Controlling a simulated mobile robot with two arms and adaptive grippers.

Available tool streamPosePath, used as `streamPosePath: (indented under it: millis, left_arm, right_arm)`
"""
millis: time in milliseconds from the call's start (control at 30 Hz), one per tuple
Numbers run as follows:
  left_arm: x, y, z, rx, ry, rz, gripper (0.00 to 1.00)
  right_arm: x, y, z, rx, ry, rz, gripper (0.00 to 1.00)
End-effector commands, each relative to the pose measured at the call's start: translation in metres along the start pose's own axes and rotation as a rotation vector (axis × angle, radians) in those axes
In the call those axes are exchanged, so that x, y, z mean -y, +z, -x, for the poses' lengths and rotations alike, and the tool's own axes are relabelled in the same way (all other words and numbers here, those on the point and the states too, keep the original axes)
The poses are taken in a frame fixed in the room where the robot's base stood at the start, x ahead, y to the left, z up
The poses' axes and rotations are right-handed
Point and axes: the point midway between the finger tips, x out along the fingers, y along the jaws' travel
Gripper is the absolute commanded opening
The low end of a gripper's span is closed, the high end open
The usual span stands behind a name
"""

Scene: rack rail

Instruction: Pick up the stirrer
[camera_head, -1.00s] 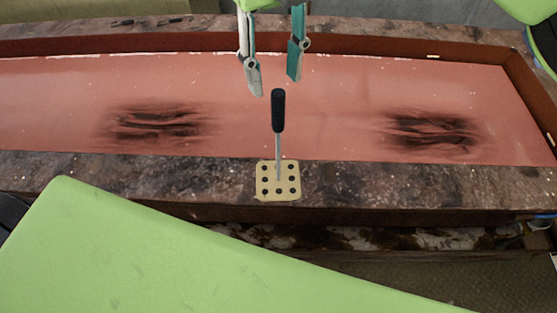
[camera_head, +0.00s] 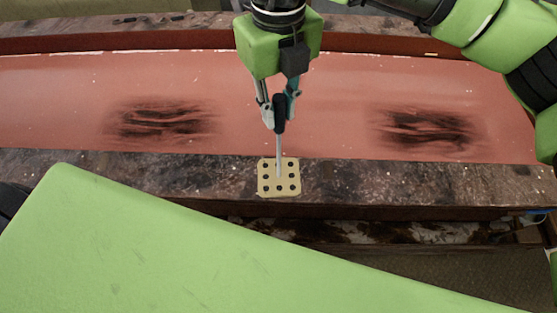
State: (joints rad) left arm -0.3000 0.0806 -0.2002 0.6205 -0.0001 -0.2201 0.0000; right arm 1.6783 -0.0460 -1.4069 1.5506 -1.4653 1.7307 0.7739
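The stirrer (camera_head: 279,115) has a black handle and a thin grey shaft. It stands upright in the beige rack (camera_head: 266,190), a small plate with several dark holes. My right gripper (camera_head: 280,122) points down at the handle from behind. One fingertip shows on each side of the handle, very near it. The handle hides part of the right-hand finger, so I cannot tell whether the fingers press on it. My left gripper is out of view.
The rack lies on the dark stone-like near border (camera_head: 400,183) of a long table. Behind it is a pinkish-red recessed surface (camera_head: 335,100) with two dark scuffed patches (camera_head: 165,118) and (camera_head: 425,127), otherwise clear. Large green parts of my own body cover the foreground.

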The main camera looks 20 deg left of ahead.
Motion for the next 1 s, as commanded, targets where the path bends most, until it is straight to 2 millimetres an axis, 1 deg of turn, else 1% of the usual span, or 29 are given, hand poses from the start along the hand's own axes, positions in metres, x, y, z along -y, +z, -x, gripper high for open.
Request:
streamPosePath:
  millis: [67, 400, 567, 667, 733, 867, 1000]
  left_arm:
    - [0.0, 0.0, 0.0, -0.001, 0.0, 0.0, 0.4]
    - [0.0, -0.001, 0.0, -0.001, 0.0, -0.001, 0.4]
    - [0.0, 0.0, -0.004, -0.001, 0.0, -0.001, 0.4]
    - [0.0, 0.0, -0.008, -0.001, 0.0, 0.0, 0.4]
    - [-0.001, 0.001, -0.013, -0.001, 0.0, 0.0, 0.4]
    - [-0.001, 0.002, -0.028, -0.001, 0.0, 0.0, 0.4]
    - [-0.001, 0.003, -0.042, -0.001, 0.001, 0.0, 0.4]
  right_arm:
    - [0.0, 0.0, 0.0, 0.0, 0.0, 0.0, 0.0]
    - [0.0, 0.0, 0.002, 0.001, 0.0, 0.0, 0.0]
    - [0.0, 0.001, 0.01, 0.003, -0.001, -0.001, 0.0]
    - [0.0, 0.001, 0.021, 0.004, -0.001, -0.002, 0.0]
    - [-0.001, 0.001, 0.033, 0.005, -0.001, -0.001, 0.0]
    - [-0.022, -0.01, 0.056, 0.006, -0.003, 0.005, 0.0]
    - [-0.047, -0.024, 0.089, 0.007, -0.004, 0.003, 0.0]
